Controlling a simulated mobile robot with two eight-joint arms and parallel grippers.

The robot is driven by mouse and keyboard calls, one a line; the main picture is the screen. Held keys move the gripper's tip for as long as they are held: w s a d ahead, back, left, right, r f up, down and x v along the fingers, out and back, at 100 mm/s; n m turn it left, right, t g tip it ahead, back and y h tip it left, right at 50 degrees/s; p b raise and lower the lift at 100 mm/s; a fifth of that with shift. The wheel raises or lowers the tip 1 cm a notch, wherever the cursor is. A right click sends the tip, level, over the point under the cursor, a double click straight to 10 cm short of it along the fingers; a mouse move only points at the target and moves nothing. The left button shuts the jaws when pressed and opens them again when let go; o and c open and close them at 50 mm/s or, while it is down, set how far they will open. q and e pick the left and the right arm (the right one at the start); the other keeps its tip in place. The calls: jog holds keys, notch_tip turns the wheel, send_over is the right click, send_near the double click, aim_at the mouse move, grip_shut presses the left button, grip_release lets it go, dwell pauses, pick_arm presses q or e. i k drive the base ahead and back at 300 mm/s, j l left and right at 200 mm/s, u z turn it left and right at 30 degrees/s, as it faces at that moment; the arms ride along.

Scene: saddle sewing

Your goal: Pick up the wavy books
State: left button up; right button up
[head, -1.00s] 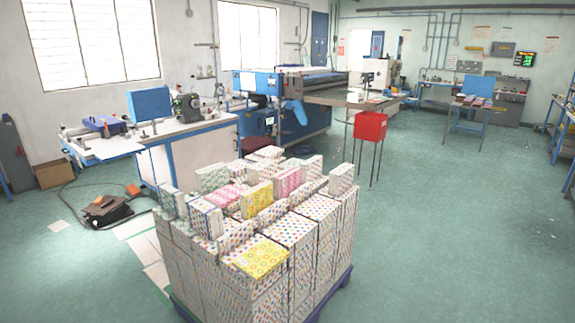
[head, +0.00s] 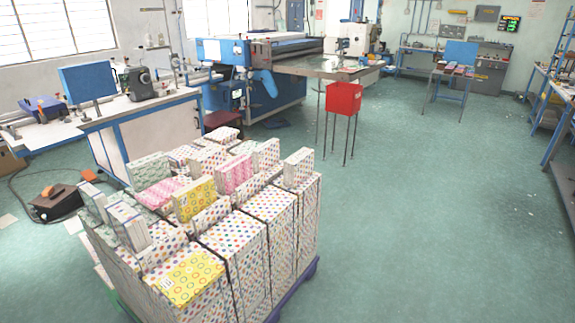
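A large stack of patterned books (head: 240,243) stands on a low blue pallet (head: 292,290) in the lower left and middle of the head view. Most have white covers with coloured dots. On top are a flat yellow book with rings (head: 190,277), an upright yellow book (head: 195,200), an upright pink book (head: 235,174), a flat pink book (head: 160,193) and a pale green book (head: 150,167). I cannot tell at this size which covers are wavy. Neither of my grippers is in view.
A red box on thin legs (head: 344,98) stands behind the stack. A white and blue bench (head: 145,135) is at the left, with a black pedal box (head: 56,203) and cable on the floor. Open green floor (head: 430,210) lies to the right.

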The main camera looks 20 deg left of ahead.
aim_at(231, 175)
jog(key=i+l, duration=0.15)
jog(key=i, duration=0.6)
jog(key=i+l, duration=0.2)
jog(key=i, duration=0.6)
jog(key=i+u, duration=0.3)
jog(key=u, duration=0.15)
jog(key=i+l+u, duration=0.25)
jog(key=u, duration=0.15)
jog(key=i+l+u, duration=0.2)
jog(key=u, duration=0.25)
jog(key=i+l+u, duration=0.1)
jog(key=u, duration=0.3)
jog(key=i+l+u, duration=0.1)
jog(key=u, duration=0.25)
jog(key=l+u, duration=0.15)
jog(key=u, duration=0.25)
jog(key=i+l+u, duration=0.15)
jog(key=u, duration=0.25)
jog(key=i+l+u, duration=0.15)
jog(key=u, duration=0.35)
jog(key=l+u, duration=0.45)
jog(key=i+l+u, duration=0.1)
jog(key=u, duration=0.4)
jog(key=l, duration=0.1)
